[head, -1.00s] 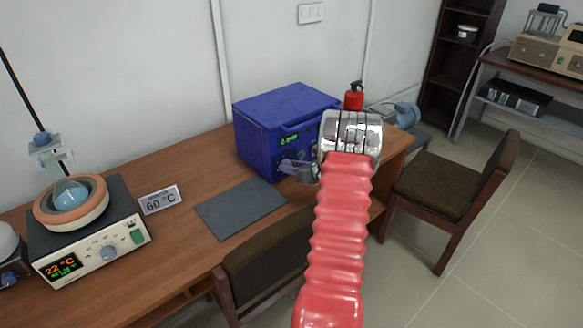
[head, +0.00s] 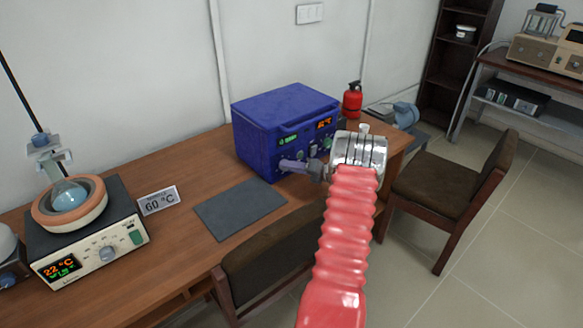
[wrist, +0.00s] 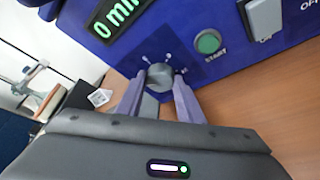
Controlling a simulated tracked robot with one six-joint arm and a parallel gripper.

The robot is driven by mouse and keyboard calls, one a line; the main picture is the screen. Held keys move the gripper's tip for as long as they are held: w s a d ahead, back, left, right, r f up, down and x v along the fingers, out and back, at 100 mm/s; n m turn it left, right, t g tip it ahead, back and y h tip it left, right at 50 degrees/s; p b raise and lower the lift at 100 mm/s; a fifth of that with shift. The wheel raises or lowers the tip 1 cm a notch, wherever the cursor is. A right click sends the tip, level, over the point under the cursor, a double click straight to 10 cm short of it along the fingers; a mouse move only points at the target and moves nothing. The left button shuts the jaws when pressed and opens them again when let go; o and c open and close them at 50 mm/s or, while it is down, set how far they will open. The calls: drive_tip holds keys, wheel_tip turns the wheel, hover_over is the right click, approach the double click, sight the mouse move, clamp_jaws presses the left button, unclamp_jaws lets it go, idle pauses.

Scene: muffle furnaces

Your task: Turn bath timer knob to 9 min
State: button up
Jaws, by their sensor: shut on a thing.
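The blue bath (head: 258,148) stands on the wooden table. Its round grey timer knob (wrist: 160,77) sits on the front panel, with small white marks around it in the wrist view. The green timer display (wrist: 115,15) reads 0 min; in the head view it (head: 289,142) is too small to read. My gripper (wrist: 158,90) is shut on the knob, with a purple-grey finger at either side. In the head view my gripper (head: 284,165) reaches the panel from the right and hides the knob.
A green START button (wrist: 208,42) and a light switch (wrist: 263,18) sit right of the knob. A dark mat (head: 240,208) lies before the bath. A hot plate (head: 90,235) stands left; chairs (head: 268,262) stand in front.

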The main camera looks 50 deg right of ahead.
sight(283, 144)
drive_tip(key=shift+s+d+m, duration=0.1)
drive_tip(key=shift+d+m, duration=0.1)
drive_tip(key=shift+m, duration=0.1)
drive_tip(key=o, duration=1.1)
drive_tip(key=shift+a, duration=0.1)
wheel_tip(283, 144, up, 10)
drive_tip(key=shift+f, duration=0.1)
